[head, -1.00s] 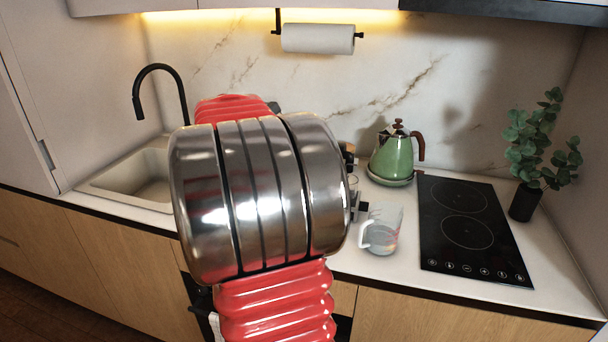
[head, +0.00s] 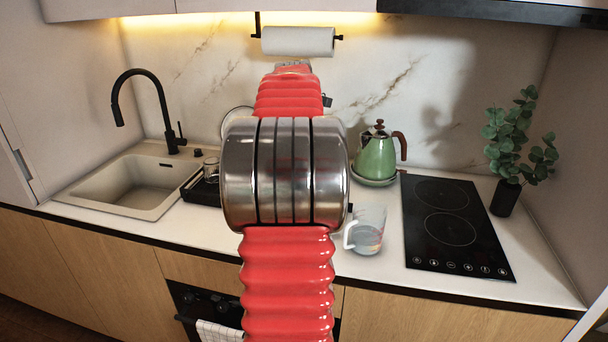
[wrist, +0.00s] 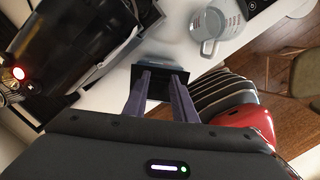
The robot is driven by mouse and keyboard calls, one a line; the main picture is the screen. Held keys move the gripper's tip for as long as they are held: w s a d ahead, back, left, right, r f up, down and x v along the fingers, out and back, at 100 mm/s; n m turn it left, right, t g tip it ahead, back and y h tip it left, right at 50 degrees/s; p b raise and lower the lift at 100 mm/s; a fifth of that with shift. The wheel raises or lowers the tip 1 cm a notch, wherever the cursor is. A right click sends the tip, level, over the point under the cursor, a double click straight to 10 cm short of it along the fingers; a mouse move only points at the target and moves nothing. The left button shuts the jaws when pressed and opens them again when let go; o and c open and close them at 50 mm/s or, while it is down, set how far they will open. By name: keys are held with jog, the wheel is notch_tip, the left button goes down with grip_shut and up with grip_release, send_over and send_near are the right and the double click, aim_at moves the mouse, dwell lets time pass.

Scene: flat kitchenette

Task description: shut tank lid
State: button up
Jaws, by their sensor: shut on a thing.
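In the wrist view my gripper (wrist: 160,73) reaches forward with both fingers close in on a black flat piece (wrist: 158,86). This piece may be the tank lid, but I cannot tell for certain. It is beside a black machine (wrist: 85,40) with a lit red-white light, at the upper left. I cannot make out a tank opening. In the head view my own arm covers the middle of the counter and hides both the gripper and most of the machine.
A clear measuring jug (head: 367,231) stands on the counter right of my arm; it also shows in the wrist view (wrist: 215,25). A sink (head: 140,180) is at the left.

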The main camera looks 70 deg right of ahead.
jog(key=shift+s+d+f+t+y, duration=0.15)
jog(key=shift+f+t+y, duration=0.25)
jog(key=shift+y, duration=0.2)
jog(key=o, duration=1.1)
jog(key=shift+c, duration=0.2)
jog(key=shift+r, duration=0.2)
notch_tip(320, 180, up, 13)
jog(key=shift+r, duration=0.2)
dwell(0.5)
